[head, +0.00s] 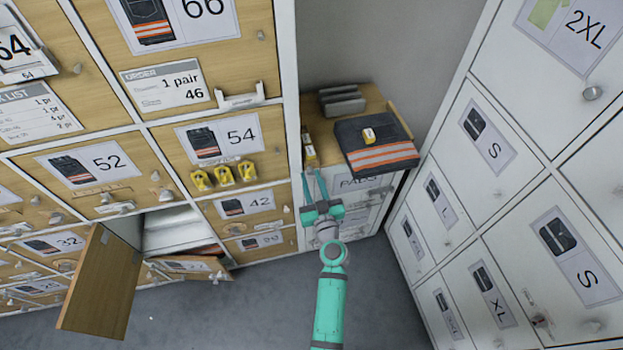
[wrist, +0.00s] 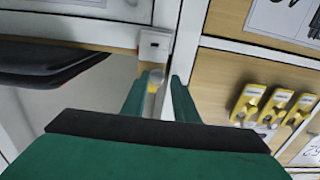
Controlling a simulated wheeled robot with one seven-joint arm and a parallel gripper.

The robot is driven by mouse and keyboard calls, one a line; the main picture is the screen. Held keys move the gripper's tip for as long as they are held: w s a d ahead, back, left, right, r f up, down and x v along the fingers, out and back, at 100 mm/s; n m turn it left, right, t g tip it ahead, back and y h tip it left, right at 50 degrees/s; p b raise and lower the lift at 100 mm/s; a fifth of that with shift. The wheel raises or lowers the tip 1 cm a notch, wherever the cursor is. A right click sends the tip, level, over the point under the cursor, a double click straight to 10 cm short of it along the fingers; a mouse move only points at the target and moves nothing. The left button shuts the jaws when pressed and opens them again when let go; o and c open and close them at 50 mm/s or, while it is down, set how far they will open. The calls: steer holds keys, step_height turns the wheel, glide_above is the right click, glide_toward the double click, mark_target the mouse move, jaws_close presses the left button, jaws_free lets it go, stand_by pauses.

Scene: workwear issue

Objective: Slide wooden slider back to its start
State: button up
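My gripper (head: 314,175) is in front of the cabinet's right edge, by the low wooden-topped unit (head: 372,106). In the wrist view its two fingers (wrist: 159,82) stand apart. A small grey, round-ended piece with yellow below it (wrist: 155,78) shows in the gap; I cannot tell if the fingers touch it. A small white block (wrist: 155,42) sits just beyond. In the head view a small yellow and white piece (head: 309,147) stands above the fingertips. No part is clearly recognisable as the wooden slider; it may be hidden by the gripper.
Several yellow items (head: 224,174) line the door marked 54. A wooden door (head: 98,283) hangs open at lower left. White lockers (head: 540,190) stand at right.

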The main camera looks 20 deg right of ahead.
steer(key=s+a, duration=0.1)
steer(key=s, duration=0.9)
steer(key=shift+s, duration=0.2)
steer(key=shift+a, duration=0.1)
steer(key=s+a+f+g, duration=0.2)
steer(key=s+a+f, duration=0.1)
steer(key=s+a, duration=0.4)
steer(key=s+a+f+g, duration=0.15)
steer(key=s+a, duration=0.35)
steer(key=s, duration=0.5)
steer(key=s+a+r+y, duration=0.1)
steer(key=s+a+r, duration=0.3)
steer(key=s, duration=0.3)
steer(key=s+a+r+n+t+y, duration=0.1)
steer(key=s+a+r, duration=0.3)
steer(key=s+r, duration=0.2)
steer(key=shift+s+r, duration=0.35)
steer(key=shift+r, duration=0.4)
